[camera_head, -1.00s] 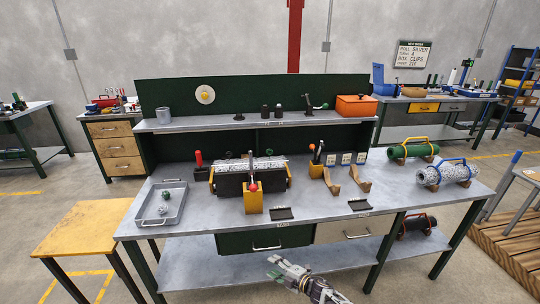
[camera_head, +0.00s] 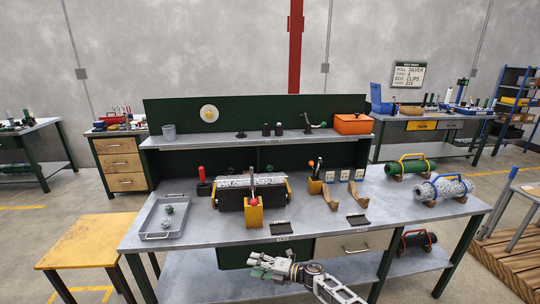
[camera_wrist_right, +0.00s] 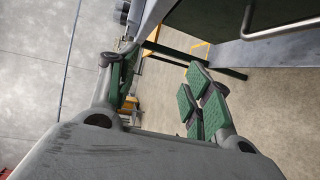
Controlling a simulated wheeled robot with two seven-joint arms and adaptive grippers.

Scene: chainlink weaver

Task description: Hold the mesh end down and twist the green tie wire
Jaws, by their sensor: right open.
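A roll of silver mesh (camera_head: 252,181) lies in a dark holder with yellow end brackets at the middle of the workbench (camera_head: 330,228). A yellow block (camera_head: 254,216) with a red knob stands at its front. I cannot make out the mesh end. A grey tray (camera_head: 163,218) left of the holder holds small pieces, one of them green (camera_head: 168,209); I cannot tell whether it is the tie wire. My right gripper (camera_head: 262,266) is open and empty in front of the bench's front edge, below its top; its green pads show in the right wrist view (camera_wrist_right: 165,90). My left gripper is out of view.
A green roll (camera_head: 411,168) and a silver roll (camera_head: 443,189) lie at the right end. A red-handled tool (camera_head: 202,181) stands behind the tray. A yellow stool (camera_head: 85,240) is at left.

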